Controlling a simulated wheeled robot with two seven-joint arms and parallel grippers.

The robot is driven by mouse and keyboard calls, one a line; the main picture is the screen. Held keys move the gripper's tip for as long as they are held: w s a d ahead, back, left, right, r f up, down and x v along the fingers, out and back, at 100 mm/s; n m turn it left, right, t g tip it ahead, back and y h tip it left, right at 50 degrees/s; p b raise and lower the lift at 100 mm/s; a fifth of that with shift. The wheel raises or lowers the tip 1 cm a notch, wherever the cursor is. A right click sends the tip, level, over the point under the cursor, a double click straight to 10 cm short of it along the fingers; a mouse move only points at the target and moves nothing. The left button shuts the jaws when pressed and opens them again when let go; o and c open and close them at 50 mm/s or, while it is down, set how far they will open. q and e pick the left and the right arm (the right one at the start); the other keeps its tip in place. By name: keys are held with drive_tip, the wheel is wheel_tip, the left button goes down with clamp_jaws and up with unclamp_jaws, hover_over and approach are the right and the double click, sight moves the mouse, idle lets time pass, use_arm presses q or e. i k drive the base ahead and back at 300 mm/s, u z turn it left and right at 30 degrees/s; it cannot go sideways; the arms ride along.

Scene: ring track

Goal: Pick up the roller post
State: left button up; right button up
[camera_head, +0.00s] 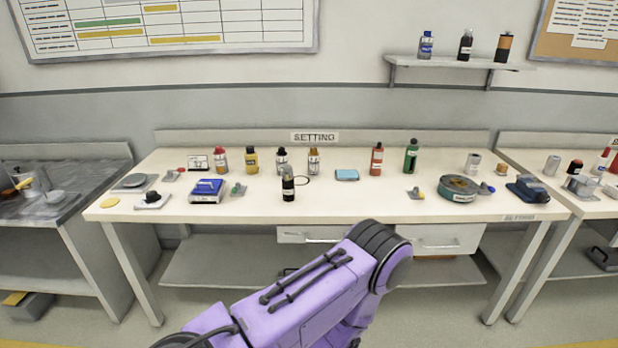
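The long bench (340,208) marked SETTING holds many small items. I cannot tell for certain which one is the roller post. Small upright candidates include a grey-white cylinder (473,163) at the right rear and a small tan cylinder (502,169) beside it. A small grey piece with a yellow top (416,193) lies nearer the front edge, and a grey piece with a green part (238,189) sits at the left. One of my purple arms crosses the bottom of the view, below the bench front. Neither gripper shows.
A black bottle (288,184) stands mid-bench before a thin dark ring (302,180). Several bottles line the back. A blue device (207,190) sits left and a round green-grey tin (459,188) right. The front centre-right bench top is clear. Other benches flank it; a shelf (455,64) hangs above.

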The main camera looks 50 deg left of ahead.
sight(288, 180)
drive_tip(key=u, duration=0.3)
drive_tip(key=i, duration=0.6)
drive_tip(key=u, duration=0.6)
